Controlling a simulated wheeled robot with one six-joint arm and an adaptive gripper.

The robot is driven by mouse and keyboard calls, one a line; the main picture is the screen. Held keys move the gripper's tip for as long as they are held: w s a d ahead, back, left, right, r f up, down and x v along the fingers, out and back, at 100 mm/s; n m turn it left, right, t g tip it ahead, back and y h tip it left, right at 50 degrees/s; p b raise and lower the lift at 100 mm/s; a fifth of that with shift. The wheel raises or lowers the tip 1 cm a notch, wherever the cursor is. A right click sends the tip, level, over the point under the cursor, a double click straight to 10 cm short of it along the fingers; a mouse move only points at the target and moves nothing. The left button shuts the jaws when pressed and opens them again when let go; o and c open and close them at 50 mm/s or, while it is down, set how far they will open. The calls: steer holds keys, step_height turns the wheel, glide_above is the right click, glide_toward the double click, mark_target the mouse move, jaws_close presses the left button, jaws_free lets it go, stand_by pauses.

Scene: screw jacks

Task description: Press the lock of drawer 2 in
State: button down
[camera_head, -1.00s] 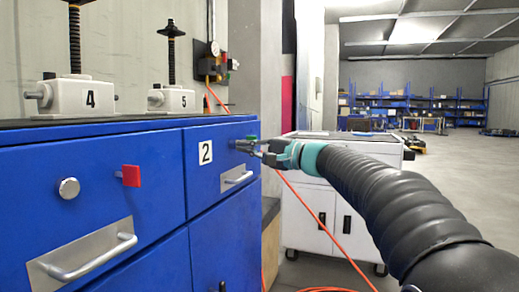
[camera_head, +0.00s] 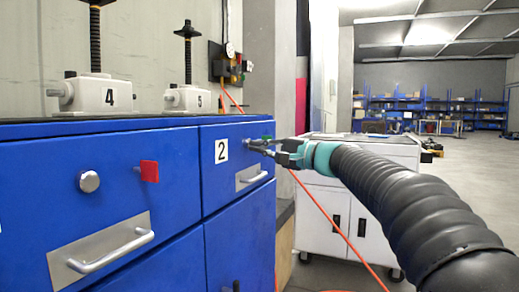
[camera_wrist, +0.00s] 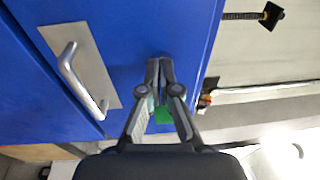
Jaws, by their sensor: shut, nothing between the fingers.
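Drawer 2 is the blue drawer with a white label "2" (camera_head: 221,150) and a silver handle (camera_head: 252,176), at the right end of the cabinet. My gripper (camera_head: 250,142) is shut and empty, with its fingertips at the upper right of that drawer's front. In the wrist view the shut fingertips (camera_wrist: 160,64) point at the blue face, beside the handle (camera_wrist: 82,78). The lock of drawer 2 is hidden behind the fingers, and I cannot tell whether they touch it. A green tag (camera_wrist: 163,116) shows between the fingers; it also shows in the head view (camera_head: 266,138).
The left drawer has a round silver lock (camera_head: 89,181), a red tag (camera_head: 149,171) and a handle (camera_head: 110,250). Screw jacks 4 (camera_head: 96,93) and 5 (camera_head: 188,98) stand on top. A white cart (camera_head: 370,190) and an orange hose (camera_head: 330,225) are at the right.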

steer(key=v, duration=1.3)
steer(key=shift+b, duration=0.3)
steer(key=shift+a, duration=0.1)
step_height(320, 180, down, 12)
steer(key=d+m+h, duration=0.1)
steer(key=d+h, duration=0.1)
steer(key=h, duration=0.3)
steer(key=s+d+f+g+h+p, duration=0.2)
steer(key=s+f+g+h, duration=0.15)
steer(key=s+f, duration=0.6)
steer(key=s+d+f+n+h+p, duration=0.2)
steer(key=s+d+f+h, duration=0.15)
steer(key=s, duration=0.45)
steer(key=s+d+f+n+h+p, duration=0.3)
steer(key=s+f+h, duration=0.1)
steer(key=s, duration=0.4)
steer(key=s+r+n+h+p, duration=0.1)
steer(key=s+r+p, duration=0.2)
steer(key=s, duration=0.3)
steer(key=shift+s+r+p, duration=0.25)
steer(key=shift+r+p, duration=0.15)
steer(key=shift+r, duration=0.25)
